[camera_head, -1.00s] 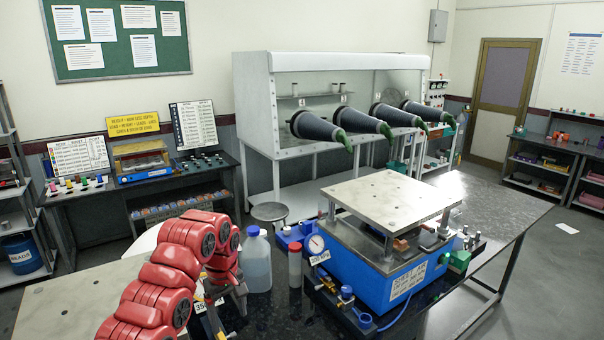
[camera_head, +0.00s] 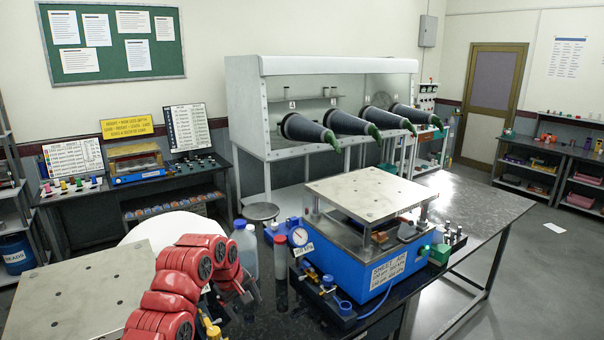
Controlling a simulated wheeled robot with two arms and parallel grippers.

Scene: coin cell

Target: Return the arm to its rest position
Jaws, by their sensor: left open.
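My red left arm (camera_head: 178,285) rises from the bottom edge, left of the middle, and bends over the dark bench top. My left gripper (camera_head: 232,302) is below its upper end, partly hidden by the red links. It is open, and I see nothing held in it. A clear bottle (camera_head: 248,257) and a red-capped tube (camera_head: 280,262) stand just to its right. My right gripper is out of view.
A blue press (camera_head: 352,272) with a steel top plate (camera_head: 370,195) stands right of the arm. A glove box (camera_head: 330,75) stands at the back. The bench's right part (camera_head: 480,210) is clear.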

